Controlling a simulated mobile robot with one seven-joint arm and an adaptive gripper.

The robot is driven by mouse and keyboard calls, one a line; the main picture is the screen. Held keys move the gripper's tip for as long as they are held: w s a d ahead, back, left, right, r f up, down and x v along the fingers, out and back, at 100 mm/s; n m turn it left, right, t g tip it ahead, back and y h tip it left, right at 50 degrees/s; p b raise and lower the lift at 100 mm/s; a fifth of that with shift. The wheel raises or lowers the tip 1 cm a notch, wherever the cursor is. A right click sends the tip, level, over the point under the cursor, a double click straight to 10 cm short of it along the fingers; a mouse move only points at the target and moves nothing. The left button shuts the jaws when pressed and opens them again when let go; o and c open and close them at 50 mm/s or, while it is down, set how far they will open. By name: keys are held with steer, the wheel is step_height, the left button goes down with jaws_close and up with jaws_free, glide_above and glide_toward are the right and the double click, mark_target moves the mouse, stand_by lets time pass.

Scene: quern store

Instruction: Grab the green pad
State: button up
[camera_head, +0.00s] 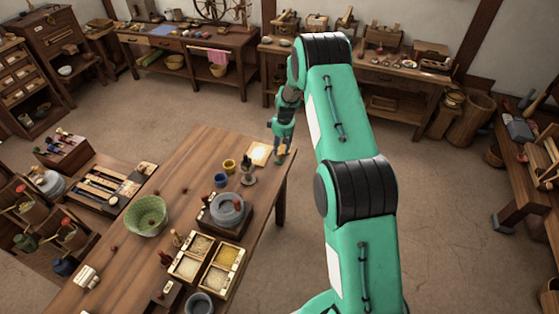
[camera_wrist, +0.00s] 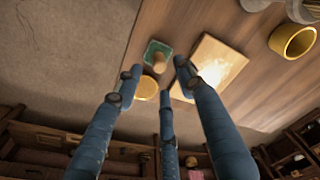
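The green pad (camera_wrist: 152,47) is a small green square near the table edge in the wrist view. A small wooden knob or peg (camera_wrist: 159,61) stands on it or in front of it and hides part of it. My gripper (camera_wrist: 158,76) has blue fingers spread apart, with nothing held between them. The pad shows beyond the fingertips, between the two upper fingers; I cannot tell the height gap. In the head view my gripper (camera_head: 281,153) is over the far right corner of the table, and I cannot make out the pad clearly there.
A pale wooden board (camera_wrist: 213,66) lies right beside the pad, with a yellow cup (camera_wrist: 292,41) further right. A round wooden piece (camera_wrist: 147,88) is close to the fingers. A green bowl (camera_head: 146,216), a stone quern (camera_head: 227,210) and grain boxes (camera_head: 190,267) stand nearer on the table.

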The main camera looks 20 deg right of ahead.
mark_target(280, 154)
steer(key=shift+f, duration=0.1)
steer(key=shift+w+a+f, duration=0.1)
steer(key=shift+a+f, duration=0.05)
steer(key=shift+f, duration=2.35)
steer(key=shift+c, duration=0.5)
jaws_close()
